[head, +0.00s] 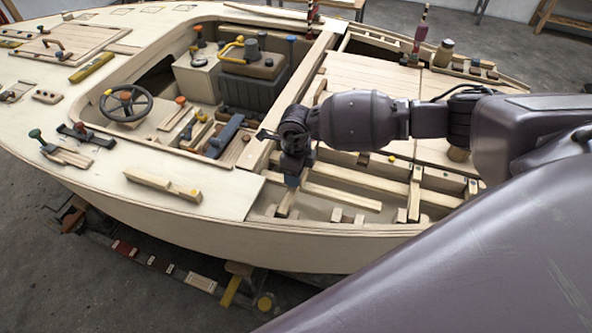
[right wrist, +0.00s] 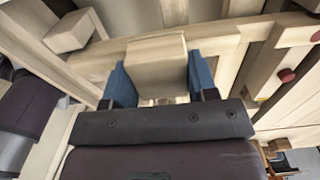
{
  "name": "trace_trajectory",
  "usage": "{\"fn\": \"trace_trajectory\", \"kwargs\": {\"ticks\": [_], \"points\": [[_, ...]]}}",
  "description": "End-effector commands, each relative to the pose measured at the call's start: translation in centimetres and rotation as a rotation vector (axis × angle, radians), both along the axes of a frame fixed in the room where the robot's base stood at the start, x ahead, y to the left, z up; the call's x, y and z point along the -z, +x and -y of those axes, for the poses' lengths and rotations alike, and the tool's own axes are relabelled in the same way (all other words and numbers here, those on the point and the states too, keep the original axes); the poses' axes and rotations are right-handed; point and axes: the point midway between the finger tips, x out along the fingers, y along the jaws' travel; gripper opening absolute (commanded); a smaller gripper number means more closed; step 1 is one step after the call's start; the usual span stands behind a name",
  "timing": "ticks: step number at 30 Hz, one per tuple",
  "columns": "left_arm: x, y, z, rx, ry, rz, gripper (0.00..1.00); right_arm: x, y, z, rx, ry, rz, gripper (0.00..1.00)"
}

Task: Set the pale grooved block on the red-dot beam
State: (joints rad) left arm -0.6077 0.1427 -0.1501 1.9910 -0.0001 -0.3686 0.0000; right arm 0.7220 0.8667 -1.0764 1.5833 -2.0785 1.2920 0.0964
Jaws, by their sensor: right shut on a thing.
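In the right wrist view, my right gripper (right wrist: 159,84) has its two blue fingers shut on a pale wooden block (right wrist: 157,62), one finger on each side. The groove on the block cannot be made out. Pale beams run behind and beside the block; whether it touches them is unclear. Red dots (right wrist: 285,75) show on pale timber at the right of that view. In the head view, my right gripper (head: 292,181) points down into the open framed part of the hull, and the held block cannot be clearly told from the timber there. My left gripper is not in view.
The hull's open bay has several pale beams (head: 340,196) and short uprights close around my right gripper. The deck (head: 215,190) lies to its left, with a loose wooden bar (head: 162,186) on it. A steering wheel (head: 126,103) and a console stand farther back.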

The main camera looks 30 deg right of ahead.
Motion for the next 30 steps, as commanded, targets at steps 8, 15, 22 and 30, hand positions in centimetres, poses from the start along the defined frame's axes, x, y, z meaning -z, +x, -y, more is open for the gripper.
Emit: {"fn": "trace_trajectory", "kwargs": {"ticks": [8, 15, 22, 30], "points": [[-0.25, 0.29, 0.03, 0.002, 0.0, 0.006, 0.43, -0.01, -0.02, 0.03, 0.0, 0.0, 0.0, 0.29], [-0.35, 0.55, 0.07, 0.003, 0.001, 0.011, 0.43, 0.0, -0.02, 0.02, 0.0, 0.0, 0.0, 0.29], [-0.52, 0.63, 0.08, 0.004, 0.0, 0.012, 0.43, -0.03, -0.02, 0.01, 0.0, 0.0, 0.0, 0.29], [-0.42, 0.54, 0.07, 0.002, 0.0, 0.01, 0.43, 0.03, -0.04, 0.01, 0.0, 0.0, 0.0, 0.29]]}}
